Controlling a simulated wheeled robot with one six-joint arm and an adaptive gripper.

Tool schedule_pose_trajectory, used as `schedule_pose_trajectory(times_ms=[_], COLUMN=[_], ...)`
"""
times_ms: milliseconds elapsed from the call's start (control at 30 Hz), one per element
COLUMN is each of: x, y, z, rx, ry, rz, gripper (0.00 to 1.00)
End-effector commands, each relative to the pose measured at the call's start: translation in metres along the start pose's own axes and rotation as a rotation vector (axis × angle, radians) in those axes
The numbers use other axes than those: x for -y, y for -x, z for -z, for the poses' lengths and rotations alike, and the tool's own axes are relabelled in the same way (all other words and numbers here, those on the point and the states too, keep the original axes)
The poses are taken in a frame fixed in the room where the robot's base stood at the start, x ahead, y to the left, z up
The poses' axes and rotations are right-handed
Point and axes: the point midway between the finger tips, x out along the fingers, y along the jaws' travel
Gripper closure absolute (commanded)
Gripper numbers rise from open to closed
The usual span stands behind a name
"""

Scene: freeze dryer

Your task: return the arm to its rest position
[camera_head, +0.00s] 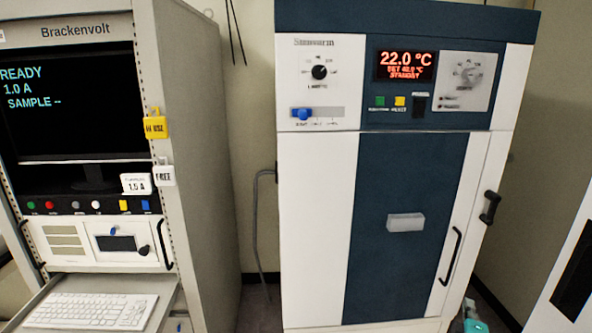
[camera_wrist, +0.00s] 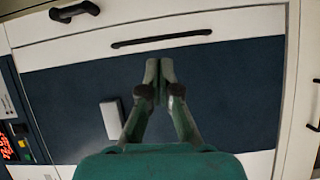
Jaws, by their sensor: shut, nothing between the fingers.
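My gripper (camera_wrist: 160,70) shows in the wrist view with its green fingers together and nothing between them. It points at the dark blue door panel (camera_wrist: 235,90) of the cabinet, and the distance to the door is hard to judge.
The cabinet's display (camera_head: 405,66) reads 22.0 °C. Black handles (camera_head: 451,256) stick out on its right side. A Brackenvolt rack (camera_head: 205,130) stands at left, with a keyboard (camera_head: 92,310) on a shelf projecting forward. A narrow gap separates rack and cabinet.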

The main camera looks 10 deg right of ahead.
Motion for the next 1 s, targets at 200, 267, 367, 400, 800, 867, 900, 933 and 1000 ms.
schedule_pose_trajectory(times_ms=[200,267,367,400,800,867,900,933,1000], x=[0.065,0.079,0.099,0.105,0.138,0.138,0.137,0.136,0.133], y=[0.088,0.113,0.154,0.171,0.337,0.36,0.376,0.388,0.414], z=[0.034,0.042,0.052,0.055,0.072,0.071,0.071,0.07,0.069], rx=[-0.076,-0.094,-0.122,-0.133,-0.215,-0.223,-0.228,-0.23,-0.237], ry=[-0.176,-0.224,-0.305,-0.337,-0.657,-0.703,-0.734,-0.758,-0.812], rz=[0.055,0.072,0.101,0.111,0.249,0.271,0.286,0.299,0.327], gripper=[1.0,1.0,1.0,1.0,1.0,1.0,1.0,1.0,1.0])
